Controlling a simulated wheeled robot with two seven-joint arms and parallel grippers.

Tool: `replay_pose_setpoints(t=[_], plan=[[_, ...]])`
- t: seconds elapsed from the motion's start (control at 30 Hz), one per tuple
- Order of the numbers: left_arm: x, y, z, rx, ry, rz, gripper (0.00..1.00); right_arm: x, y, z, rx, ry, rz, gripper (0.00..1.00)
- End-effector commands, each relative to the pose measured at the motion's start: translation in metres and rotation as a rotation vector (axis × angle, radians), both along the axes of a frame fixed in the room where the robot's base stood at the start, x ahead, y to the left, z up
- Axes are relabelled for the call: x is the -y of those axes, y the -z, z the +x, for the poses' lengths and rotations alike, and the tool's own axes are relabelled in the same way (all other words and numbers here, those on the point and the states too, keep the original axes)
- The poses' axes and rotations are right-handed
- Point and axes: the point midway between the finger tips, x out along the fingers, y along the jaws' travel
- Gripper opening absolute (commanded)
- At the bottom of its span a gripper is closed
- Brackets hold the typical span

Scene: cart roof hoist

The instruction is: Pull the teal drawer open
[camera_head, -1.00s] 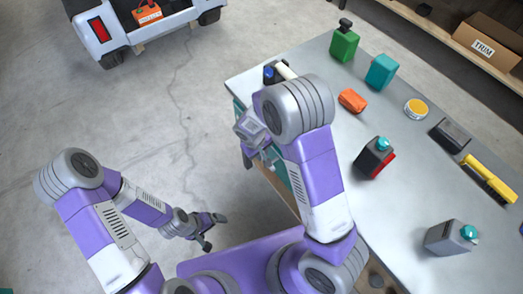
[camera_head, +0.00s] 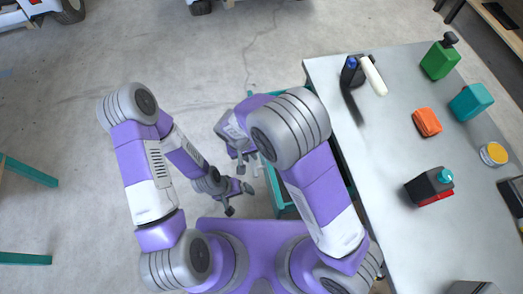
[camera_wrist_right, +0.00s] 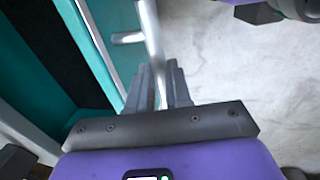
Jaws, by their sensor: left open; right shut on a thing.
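The teal drawer (camera_head: 274,190) sticks out from the left side of the workbench, partly hidden under my right arm. In the right wrist view its teal front (camera_wrist_right: 112,45) and dark inside (camera_wrist_right: 45,50) show, so it stands open. Its pale bar handle (camera_wrist_right: 151,35) lies between the fingers of my right gripper (camera_wrist_right: 161,85), which is shut on it. In the head view my right gripper (camera_head: 247,166) is at the drawer's outer end. My left gripper (camera_head: 235,198) is open and empty, just below and left of it, over the floor.
Teal bars (camera_head: 30,171) stand at far left. Floor between is clear.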

Motion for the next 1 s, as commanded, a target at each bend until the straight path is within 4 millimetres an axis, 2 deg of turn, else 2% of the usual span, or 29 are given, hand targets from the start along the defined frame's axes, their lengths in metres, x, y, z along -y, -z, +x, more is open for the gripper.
replay_pose_setpoints(t=[0.4,0.43,0.6,0.87,1.0], plan=[[0.000,0.000,0.000,0.000,0.000,0.000,1.00,-0.005,0.000,-0.001,-0.001,-0.001,0.001,0.00],[0.000,0.000,0.000,0.000,0.000,0.000,1.00,-0.005,0.000,-0.001,-0.001,-0.001,0.001,0.20],[0.000,0.000,0.000,0.000,0.000,0.000,1.00,-0.004,0.000,-0.001,0.000,-0.001,0.001,0.44],[0.000,0.000,0.000,0.000,0.000,0.000,1.00,-0.004,-0.001,-0.001,0.000,0.000,0.000,0.44],[0.000,-0.006,0.000,0.000,0.000,0.000,1.00,-0.007,-0.014,-0.001,0.001,0.000,0.002,0.44]])
